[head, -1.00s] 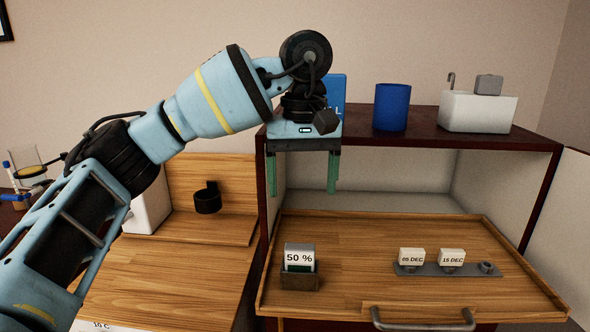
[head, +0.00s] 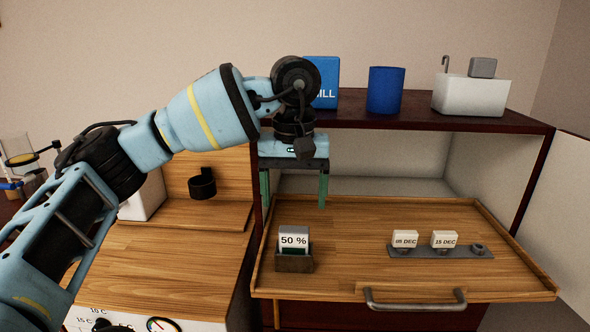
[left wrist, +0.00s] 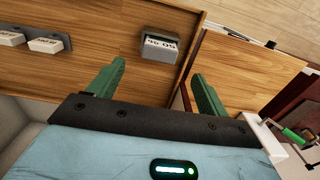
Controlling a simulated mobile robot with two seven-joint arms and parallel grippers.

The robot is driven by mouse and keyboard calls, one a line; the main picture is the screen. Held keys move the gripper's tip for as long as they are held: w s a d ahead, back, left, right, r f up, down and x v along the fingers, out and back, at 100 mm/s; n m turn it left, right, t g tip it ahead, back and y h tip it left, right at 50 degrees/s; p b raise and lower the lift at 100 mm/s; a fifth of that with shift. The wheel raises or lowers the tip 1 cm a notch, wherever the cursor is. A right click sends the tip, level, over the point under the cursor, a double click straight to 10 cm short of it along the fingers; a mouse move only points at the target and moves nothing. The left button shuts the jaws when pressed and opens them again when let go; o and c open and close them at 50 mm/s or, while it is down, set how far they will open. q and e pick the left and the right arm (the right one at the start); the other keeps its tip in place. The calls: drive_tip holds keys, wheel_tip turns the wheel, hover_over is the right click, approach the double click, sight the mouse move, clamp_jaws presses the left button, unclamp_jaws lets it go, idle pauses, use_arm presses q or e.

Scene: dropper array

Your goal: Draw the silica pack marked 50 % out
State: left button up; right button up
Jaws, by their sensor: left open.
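The silica pack marked 50 % (head: 293,239) stands upright in a small dark holder (head: 294,263) at the left front of the pulled-out wooden tray. Its white label faces the head camera. In the left wrist view the pack (left wrist: 161,45) shows ahead, between the lines of the two fingers. My left gripper (head: 294,204) is open and empty, its green fingers pointing down above and behind the pack, apart from it. In the left wrist view the open fingers (left wrist: 155,88) touch nothing. My right gripper is not in view.
A grey rack (head: 440,251) with blocks marked 05 DEC and 15 DEC sits right on the tray (head: 350,285), which has a front handle (head: 415,305). A blue cup (head: 385,90) and a white box (head: 470,97) stand on the shelf above. The tray's middle is clear.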

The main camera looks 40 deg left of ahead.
sight(294, 229)
use_arm(q)
wheel_tip(294, 229, down, 7)
drive_tip(key=shift+f, duration=0.5)
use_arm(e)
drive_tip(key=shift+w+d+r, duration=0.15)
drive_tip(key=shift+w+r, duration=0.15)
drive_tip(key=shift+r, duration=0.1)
use_arm(q)
drive_tip(key=c, duration=0.9)
drive_tip(key=shift+o, duration=1.4)
drive_tip(key=c, duration=0.5)
drive_tip(key=shift+c, duration=0.2)
drive_tip(key=shift+r+p, duration=0.5)
drive_tip(key=shift+r, duration=0.1)
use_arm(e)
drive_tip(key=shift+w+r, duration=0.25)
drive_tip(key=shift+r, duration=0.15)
